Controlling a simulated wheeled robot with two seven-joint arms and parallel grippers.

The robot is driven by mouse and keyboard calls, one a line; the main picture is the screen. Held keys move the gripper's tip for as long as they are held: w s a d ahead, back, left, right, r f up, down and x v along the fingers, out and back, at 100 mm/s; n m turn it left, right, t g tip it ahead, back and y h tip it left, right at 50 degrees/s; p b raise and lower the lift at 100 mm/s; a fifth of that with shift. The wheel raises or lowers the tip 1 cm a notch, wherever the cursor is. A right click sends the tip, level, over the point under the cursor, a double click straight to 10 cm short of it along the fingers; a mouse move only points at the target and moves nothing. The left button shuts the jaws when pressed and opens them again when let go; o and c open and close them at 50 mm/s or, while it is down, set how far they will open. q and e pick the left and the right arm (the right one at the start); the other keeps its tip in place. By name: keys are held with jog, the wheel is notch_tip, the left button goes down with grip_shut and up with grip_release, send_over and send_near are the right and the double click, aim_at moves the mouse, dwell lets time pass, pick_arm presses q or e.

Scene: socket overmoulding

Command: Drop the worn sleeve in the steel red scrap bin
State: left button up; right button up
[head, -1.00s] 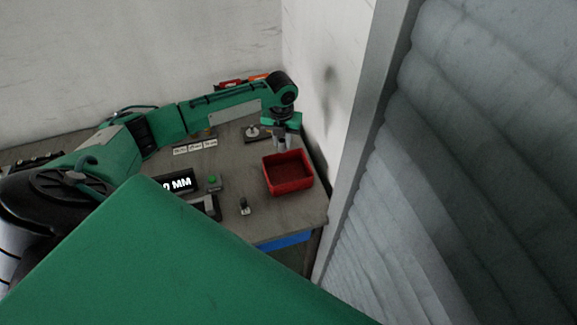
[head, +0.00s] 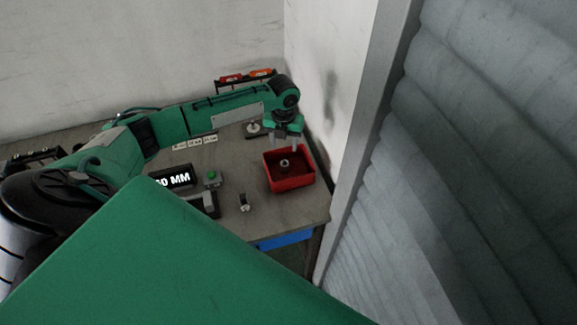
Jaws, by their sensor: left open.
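The red scrap bin (head: 290,184) stands on the bench near its right end. A small grey ring-shaped sleeve (head: 284,163) shows inside the bin's opening, apart from the fingers; whether it rests on the bin floor is too small to tell. My left gripper (head: 285,145) points down over the back edge of the bin. Its two fingers are spread, with nothing between them. My right gripper is not in view.
A small dark-and-light part (head: 243,203) is at the front. Red and orange bins (head: 246,77) are at the back. A wall and a shutter (head: 470,190) close off the right.

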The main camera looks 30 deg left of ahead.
pick_arm(q)
jog(key=shift+r, duration=0.1)
notch_tip(320, 180, up, 14)
jog(key=b, duration=0.3)
jog(key=shift+b, duration=0.4)
jog(key=shift+f, duration=0.25)
